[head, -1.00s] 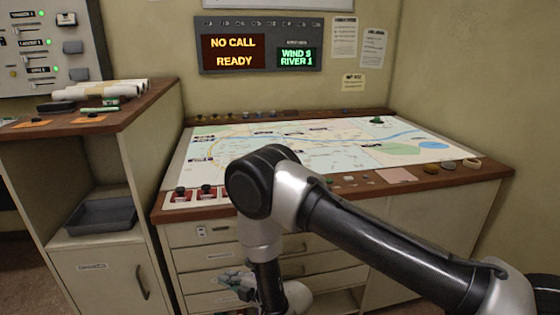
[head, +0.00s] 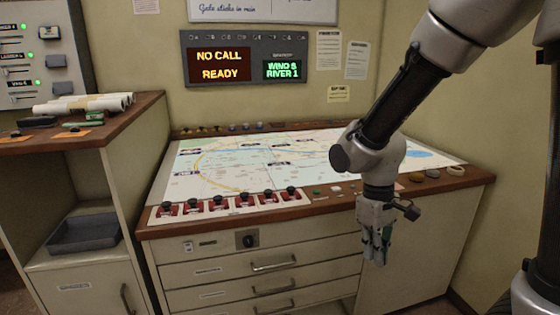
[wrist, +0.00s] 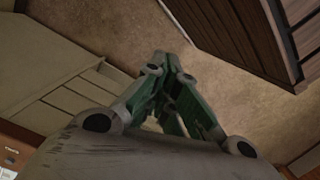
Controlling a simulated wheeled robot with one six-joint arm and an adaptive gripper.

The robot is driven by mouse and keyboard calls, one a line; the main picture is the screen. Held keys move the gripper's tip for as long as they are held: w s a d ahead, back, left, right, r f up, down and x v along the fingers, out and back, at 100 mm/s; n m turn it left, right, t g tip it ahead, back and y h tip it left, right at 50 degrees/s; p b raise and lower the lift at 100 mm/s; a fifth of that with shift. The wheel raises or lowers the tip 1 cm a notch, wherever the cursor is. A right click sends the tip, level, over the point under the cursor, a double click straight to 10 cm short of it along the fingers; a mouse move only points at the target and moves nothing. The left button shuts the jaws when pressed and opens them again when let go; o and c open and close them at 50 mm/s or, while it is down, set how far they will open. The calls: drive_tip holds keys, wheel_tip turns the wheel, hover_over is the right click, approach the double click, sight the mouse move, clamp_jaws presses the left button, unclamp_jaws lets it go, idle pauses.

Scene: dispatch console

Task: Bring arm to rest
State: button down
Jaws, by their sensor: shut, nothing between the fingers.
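My arm reaches in from the upper right of the head view, bent at the elbow. My gripper (head: 376,250) hangs pointing down in front of the console's right front, just below the edge of the map table (head: 225,222). In the wrist view, the green fingers of my gripper (wrist: 168,62) come together with nothing between them. Beyond them is brown floor (wrist: 215,80). My arm hides part of the map's right side.
The map (head: 240,165) has a row of red-based black knobs (head: 220,202) along its front edge. Drawers (head: 272,266) below it are shut. A side cabinet (head: 120,125) at left holds rolled papers (head: 85,104) and a grey tray (head: 84,233). The display (head: 222,65) reads NO CALL READY.

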drive_tip(key=s+d+r+m+t, duration=0.3)
drive_tip(key=s+d+r, duration=0.1)
drive_tip(key=d+r, duration=0.3)
drive_tip(key=s+d+r+m+t, duration=0.2)
drive_tip(key=s+d+r, duration=0.3)
drive_tip(key=d+r, duration=0.3)
wheel_tip(320, 180, up, 2)
drive_tip(key=shift+s+r+m+t+y, duration=0.15)
drive_tip(key=shift+s+m+t+y, duration=0.2)
drive_tip(key=shift+m, duration=0.35)
drive_tip(key=shift+w, duration=0.1)
idle(0.3)
